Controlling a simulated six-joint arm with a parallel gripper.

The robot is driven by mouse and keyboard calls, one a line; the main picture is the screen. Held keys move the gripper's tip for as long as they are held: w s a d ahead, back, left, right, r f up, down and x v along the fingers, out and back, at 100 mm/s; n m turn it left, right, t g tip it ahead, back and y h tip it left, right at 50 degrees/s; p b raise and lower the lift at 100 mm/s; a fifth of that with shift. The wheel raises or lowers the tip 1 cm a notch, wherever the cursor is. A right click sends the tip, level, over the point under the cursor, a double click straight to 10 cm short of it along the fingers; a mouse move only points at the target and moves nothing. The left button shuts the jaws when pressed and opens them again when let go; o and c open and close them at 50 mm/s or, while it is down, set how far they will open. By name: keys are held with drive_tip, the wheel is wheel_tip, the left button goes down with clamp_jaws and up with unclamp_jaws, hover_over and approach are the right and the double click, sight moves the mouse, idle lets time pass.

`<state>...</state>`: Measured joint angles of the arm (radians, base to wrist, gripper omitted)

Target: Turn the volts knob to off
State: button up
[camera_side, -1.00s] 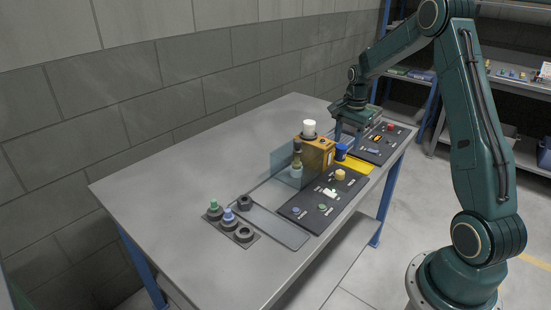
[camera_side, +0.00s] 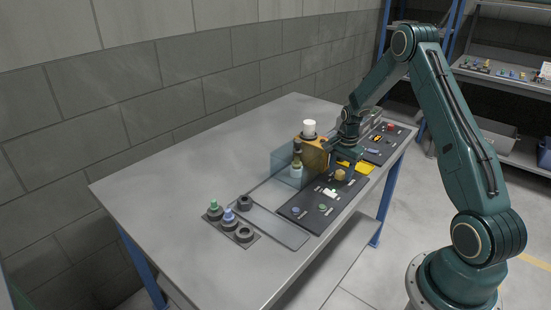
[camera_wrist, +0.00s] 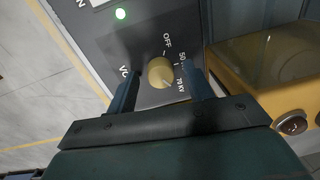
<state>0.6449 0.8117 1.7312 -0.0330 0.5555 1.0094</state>
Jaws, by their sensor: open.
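The volts knob (camera_wrist: 160,72) is a tan, round knob on a dark panel (camera_wrist: 147,35). In the wrist view, OFF is printed above it and 50 and 70 kV to its right; the label at its left is partly hidden by a finger. Where the knob's pointer stands is hard to tell. The knob also shows in the side view (camera_side: 340,175), just under my gripper (camera_side: 343,171). My gripper (camera_wrist: 160,76) is open, pointing down, with one finger on each side of the knob. Gaps show between fingers and knob in the wrist view.
A yellow-orange box (camera_side: 314,152) with a white cylinder (camera_side: 309,127) on top stands close beside my gripper. A clear shield (camera_side: 283,168) stands near it. Another dark panel (camera_side: 388,137) lies farther back. The table's left is clear.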

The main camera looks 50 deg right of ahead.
drive_tip(key=shift+f, duration=0.1)
drive_tip(key=shift+c, duration=0.4)
drive_tip(key=c, duration=0.9)
drive_tip(key=shift+n, duration=0.4)
drive_tip(key=n, duration=0.9)
drive_tip(key=shift+d+n, duration=0.1)
drive_tip(key=shift+n, duration=0.2)
drive_tip(key=n, duration=0.7)
drive_tip(key=shift+g+y, duration=0.3)
drive_tip(key=n, duration=0.6)
drive_tip(key=shift+w+n, duration=0.1)
drive_tip(key=shift+n, duration=0.2)
